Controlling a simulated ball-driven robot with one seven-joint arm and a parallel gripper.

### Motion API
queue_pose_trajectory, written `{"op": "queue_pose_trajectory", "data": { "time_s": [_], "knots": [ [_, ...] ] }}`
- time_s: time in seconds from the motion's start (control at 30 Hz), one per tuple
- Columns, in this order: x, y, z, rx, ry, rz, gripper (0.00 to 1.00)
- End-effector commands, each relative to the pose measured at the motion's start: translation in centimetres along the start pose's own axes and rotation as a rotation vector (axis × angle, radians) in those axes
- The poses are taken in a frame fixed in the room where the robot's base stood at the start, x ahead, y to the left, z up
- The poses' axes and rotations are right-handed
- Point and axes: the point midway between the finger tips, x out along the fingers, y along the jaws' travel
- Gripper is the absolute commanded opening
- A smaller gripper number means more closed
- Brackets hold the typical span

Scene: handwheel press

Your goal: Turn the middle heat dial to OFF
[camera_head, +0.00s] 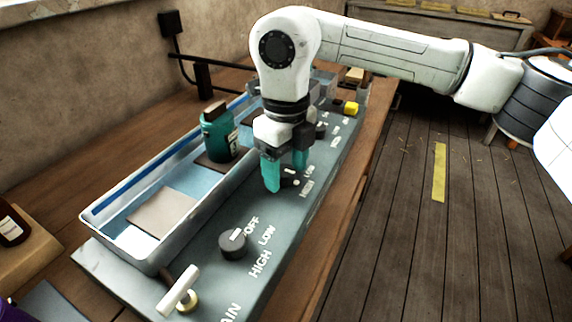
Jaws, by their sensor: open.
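The middle heat dial (289,180) is a dark knob on the sloping grey panel, partly hidden by my gripper. Its LOW and HIGH labels show to its right; its OFF label is hidden behind the gripper. I cannot tell for sure where its pointer is set. My gripper (286,176) points down with its two teal fingers apart, one on the left of the dial and one behind it. I cannot tell whether the fingers touch it. The nearest dial (233,244) is in full view with OFF, LOW and HIGH beside it. A farther dial (320,132) shows beyond the gripper.
A long metal trough (147,262) with a teal bottle (219,138) runs left of the panel. A white-handled lever (179,289) stands at the near end. Open wooden floor (430,245) lies to the right.

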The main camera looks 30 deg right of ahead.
Motion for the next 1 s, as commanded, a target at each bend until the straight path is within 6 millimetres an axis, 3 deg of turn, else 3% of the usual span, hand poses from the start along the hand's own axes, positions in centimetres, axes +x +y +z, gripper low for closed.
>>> {"op": "queue_pose_trajectory", "data": {
  "time_s": [0.13,0.7,1.0],
  "knots": [
    [-0.01,0.01,0.0,0.0,0.0,0.0,0.64],
    [-0.04,0.03,0.0,0.0,0.0,0.001,0.09],
    [-0.05,0.0,-0.01,-0.036,0.001,0.001,0.09]
  ]
}}
